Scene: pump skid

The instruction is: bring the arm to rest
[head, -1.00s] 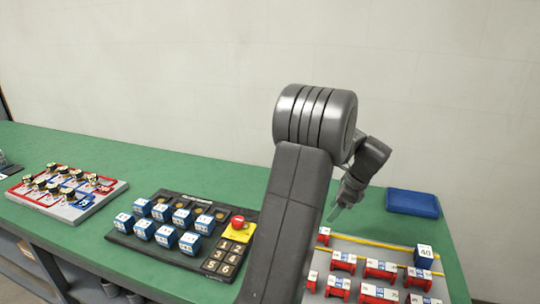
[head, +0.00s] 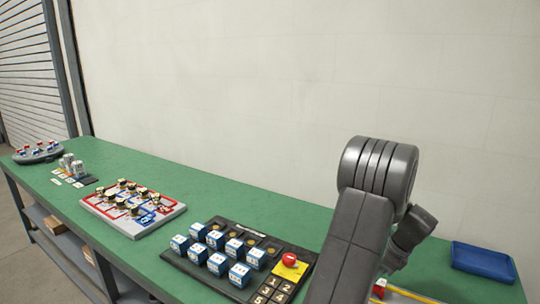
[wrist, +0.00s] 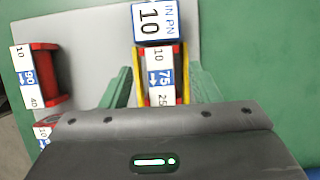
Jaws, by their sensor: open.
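My arm rises in the right part of the head view, its elbow bent and its wrist hanging down behind the upper link. In the head view my gripper is mostly hidden by my arm and the frame edge. In the wrist view my gripper (wrist: 163,88) is open, with its two green fingers apart.
A dark board (head: 178,267) with blue-and-white cubes stands left of my arm on the green bench (head: 228,196). Farther left is a red-and-white tray (head: 172,212). A blue tray (head: 482,262) lies at right. Another red block (wrist: 47,75) sits at left in the wrist view.

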